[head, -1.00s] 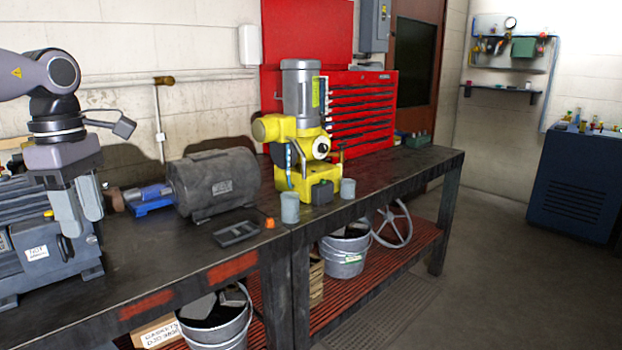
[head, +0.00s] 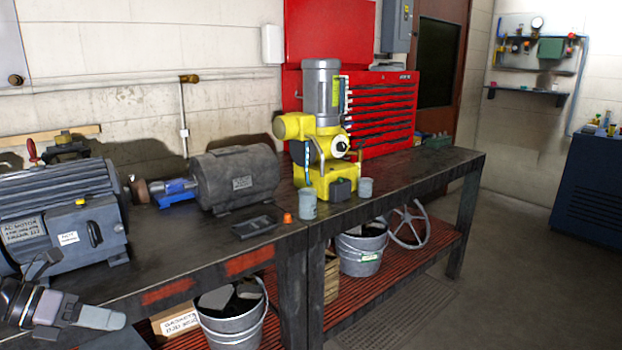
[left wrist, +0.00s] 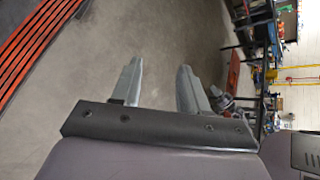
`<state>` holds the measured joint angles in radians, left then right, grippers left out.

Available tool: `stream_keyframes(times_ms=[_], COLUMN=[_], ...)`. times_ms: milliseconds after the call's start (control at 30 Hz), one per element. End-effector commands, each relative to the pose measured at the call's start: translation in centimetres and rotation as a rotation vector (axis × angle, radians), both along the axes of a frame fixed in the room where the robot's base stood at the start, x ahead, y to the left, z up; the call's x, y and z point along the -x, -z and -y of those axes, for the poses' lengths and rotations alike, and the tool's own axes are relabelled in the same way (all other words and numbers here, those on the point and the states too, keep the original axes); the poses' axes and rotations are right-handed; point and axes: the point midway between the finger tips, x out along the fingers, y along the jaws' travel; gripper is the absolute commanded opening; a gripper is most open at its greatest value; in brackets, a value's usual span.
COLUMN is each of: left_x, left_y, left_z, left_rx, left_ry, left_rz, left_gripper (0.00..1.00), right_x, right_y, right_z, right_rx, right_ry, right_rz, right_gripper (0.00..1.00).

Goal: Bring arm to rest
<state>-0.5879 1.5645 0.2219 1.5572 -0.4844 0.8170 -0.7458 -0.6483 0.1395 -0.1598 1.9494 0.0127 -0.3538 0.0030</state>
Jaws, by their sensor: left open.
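My left gripper (head: 98,318) is low at the left edge of the head view, in front of the workbench's front edge and below the large blue-grey motor (head: 55,205). It is apart from that motor. In the left wrist view its two fingers (left wrist: 159,68) are spread, with nothing between them and bare floor beyond. A dark grey motor (head: 238,180) lies at mid-bench. My right gripper is not in view.
The workbench (head: 185,250) holds a yellow pump (head: 325,175), grey cups and a black tray (head: 254,227). Buckets (head: 232,318) and a handwheel (head: 408,225) are on the red lower shelf. A red tool chest (head: 385,110) stands behind. Floor at right is clear.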

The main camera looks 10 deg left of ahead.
Motion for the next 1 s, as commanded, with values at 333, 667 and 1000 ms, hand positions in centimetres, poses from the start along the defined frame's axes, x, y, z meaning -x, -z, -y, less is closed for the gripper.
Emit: stream_keyframes(times_ms=[333, 667, 1000], left_x=[3.8, 8.1, 12.3], left_y=[10.2, 18.6, 23.7], left_z=[2.3, 8.4, 19.4], left_rx=[0.579, 1.124, 1.632], left_ry=[-0.606, -1.144, -1.613], left_rz=[-0.183, -0.474, -0.898], left_gripper=[0.44, 0.44, 0.44], right_x=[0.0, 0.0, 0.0], right_y=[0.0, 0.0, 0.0], right_z=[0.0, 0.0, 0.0], right_rx=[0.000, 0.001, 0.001], right_ry=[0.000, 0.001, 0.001], right_rz=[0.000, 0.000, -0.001], right_gripper=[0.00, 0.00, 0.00])
